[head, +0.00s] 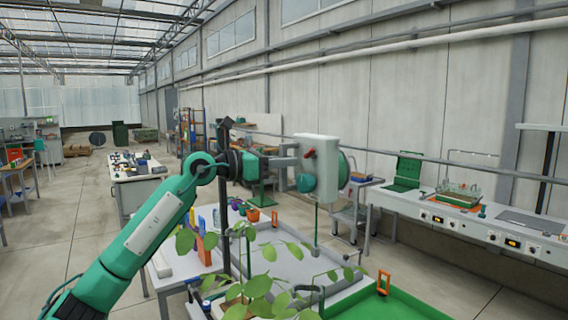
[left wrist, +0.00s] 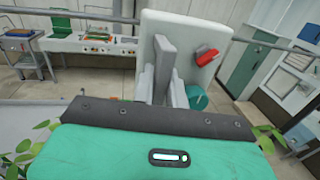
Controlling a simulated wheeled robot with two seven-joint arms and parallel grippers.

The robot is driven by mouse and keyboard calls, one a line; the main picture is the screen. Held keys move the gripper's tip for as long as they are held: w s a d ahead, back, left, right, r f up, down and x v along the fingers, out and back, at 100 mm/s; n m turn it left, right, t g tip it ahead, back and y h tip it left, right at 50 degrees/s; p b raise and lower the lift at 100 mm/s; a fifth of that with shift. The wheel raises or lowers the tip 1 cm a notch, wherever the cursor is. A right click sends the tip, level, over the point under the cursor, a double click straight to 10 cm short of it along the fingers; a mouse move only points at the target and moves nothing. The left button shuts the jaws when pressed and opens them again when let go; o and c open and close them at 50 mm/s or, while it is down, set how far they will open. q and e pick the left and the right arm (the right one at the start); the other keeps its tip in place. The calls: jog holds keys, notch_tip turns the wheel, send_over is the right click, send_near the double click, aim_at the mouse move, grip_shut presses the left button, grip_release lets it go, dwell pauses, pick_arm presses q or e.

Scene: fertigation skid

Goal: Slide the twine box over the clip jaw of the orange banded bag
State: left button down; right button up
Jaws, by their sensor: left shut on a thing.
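A white box (head: 318,163), which I take to be the twine box, hangs upright in the air with a red lever and a teal round part on it. A thin green strand hangs below it. My left gripper (head: 287,160) is shut at its left side, apparently on a grey tab. The left wrist view shows the grey fingers (left wrist: 163,75) against the white box (left wrist: 194,40). I cannot make out the orange banded bag or its clip jaw for sure. An upright orange frame (head: 384,282) stands at the green tray, lower right. My right gripper is not in view.
Leafy plants (head: 262,285) rise in front of the grey-topped table (head: 290,240). Orange and blue items (head: 206,245) and an orange pot (head: 254,214) stand on its left side. A green tray (head: 415,305) is at the front right. A long bench (head: 400,202) runs along the wall.

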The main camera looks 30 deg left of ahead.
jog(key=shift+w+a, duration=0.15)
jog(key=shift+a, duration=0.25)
pick_arm(q)
jog(key=c, duration=1.5)
grip_release()
jog(key=shift+c, duration=0.2)
jog(key=shift+o, duration=0.3)
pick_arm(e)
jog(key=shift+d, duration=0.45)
pick_arm(q)
jog(key=shift+a, duration=0.1)
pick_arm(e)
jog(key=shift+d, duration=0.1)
